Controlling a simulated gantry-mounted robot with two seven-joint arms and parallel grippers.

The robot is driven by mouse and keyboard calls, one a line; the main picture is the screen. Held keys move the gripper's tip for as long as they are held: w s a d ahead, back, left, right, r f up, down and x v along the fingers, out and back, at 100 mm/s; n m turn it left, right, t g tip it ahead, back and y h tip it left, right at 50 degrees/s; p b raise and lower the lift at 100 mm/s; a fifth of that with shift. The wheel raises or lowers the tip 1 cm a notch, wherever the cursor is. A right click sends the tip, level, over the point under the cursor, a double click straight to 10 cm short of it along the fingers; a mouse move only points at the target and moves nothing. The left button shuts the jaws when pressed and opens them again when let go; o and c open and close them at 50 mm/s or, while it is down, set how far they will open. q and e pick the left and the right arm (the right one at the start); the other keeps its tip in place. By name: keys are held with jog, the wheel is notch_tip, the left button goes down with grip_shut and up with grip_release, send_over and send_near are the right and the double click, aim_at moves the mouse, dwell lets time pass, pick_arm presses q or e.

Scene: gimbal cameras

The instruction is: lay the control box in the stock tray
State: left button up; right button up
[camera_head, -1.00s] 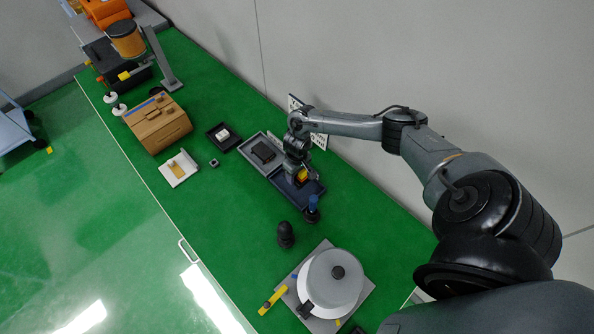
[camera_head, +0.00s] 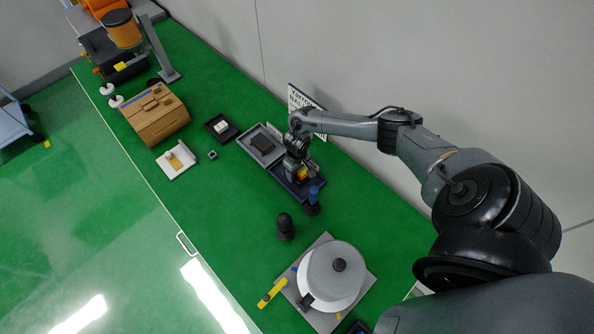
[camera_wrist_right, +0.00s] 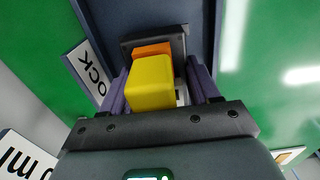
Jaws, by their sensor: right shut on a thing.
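My right gripper (camera_wrist_right: 160,92) is shut on a yellow block with an orange part behind it, apparently the control box (camera_wrist_right: 152,80). The box also shows as a small yellow patch in the head view (camera_head: 302,173). The gripper points down over the dark blue tray (camera_head: 281,174), and the arm hides part of that tray. In the right wrist view a card reading "OCK" (camera_wrist_right: 88,72) lies beside the dark blue surface, so this is apparently the stock tray. Whether the box touches the tray floor I cannot tell. My left gripper is out of view.
A grey tray (camera_head: 246,147) with a black box (camera_head: 262,143) adjoins the blue tray. A blue-topped piece (camera_head: 313,195) and a black piece (camera_head: 286,228) stand nearby. A grey dome (camera_head: 335,272) sits closer to me.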

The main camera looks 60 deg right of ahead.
jog(key=shift+f+b, duration=0.35)
jog(key=shift+f, duration=0.3)
jog(key=o, duration=1.2)
jog(key=shift+o, duration=0.2)
jog(key=shift+r, duration=0.1)
